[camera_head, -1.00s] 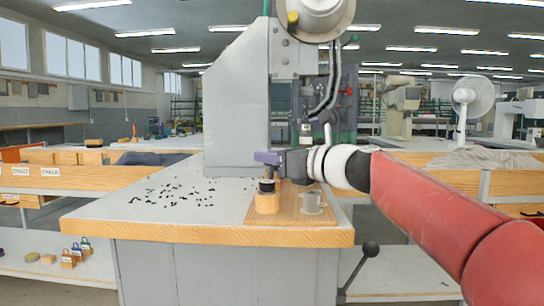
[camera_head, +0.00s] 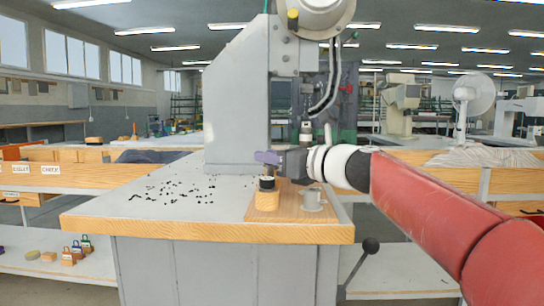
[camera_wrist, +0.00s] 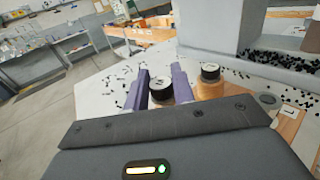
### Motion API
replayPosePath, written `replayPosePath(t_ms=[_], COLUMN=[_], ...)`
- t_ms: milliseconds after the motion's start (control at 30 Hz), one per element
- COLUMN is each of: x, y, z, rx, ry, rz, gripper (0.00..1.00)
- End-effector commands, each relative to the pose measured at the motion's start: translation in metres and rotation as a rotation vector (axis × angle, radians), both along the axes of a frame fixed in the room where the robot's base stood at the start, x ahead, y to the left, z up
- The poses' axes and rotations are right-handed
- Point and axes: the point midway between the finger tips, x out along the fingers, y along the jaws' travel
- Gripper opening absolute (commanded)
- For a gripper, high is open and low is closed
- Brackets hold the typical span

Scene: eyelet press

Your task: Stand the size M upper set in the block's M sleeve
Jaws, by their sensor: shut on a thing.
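My gripper (camera_head: 267,157) has purple fingers. It is above the wooden block at the board's left side. In the wrist view the fingers (camera_wrist: 161,92) are shut on a short round set (camera_wrist: 160,86) with a black rim and a pale, marked top. I take it to be the upper set; its size letter is too small to read. The wooden block (camera_head: 266,202) also shows in the wrist view (camera_wrist: 209,91), right of the held set, with a black-topped piece (camera_wrist: 210,72) on it. Whether the held set touches the block is unclear, and the sleeve openings are hidden.
A wooden board (camera_head: 290,215) at the table's front right carries the block and a grey mug-like part (camera_head: 312,200). The press column (camera_head: 237,100) rises behind. Small black eyelets (camera_head: 172,196) are scattered on the grey table top. A ball-ended lever (camera_head: 370,246) sticks out at lower right.

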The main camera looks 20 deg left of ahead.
Motion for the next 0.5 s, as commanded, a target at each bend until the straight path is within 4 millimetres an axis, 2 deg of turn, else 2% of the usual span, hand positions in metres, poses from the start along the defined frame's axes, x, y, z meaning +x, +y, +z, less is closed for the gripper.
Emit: replayPosePath(t_ms=[500], x=[-0.0001], y=[0.0], z=[-0.011], rx=[0.0], ry=[0.0], rz=[0.0], gripper=[0.01])
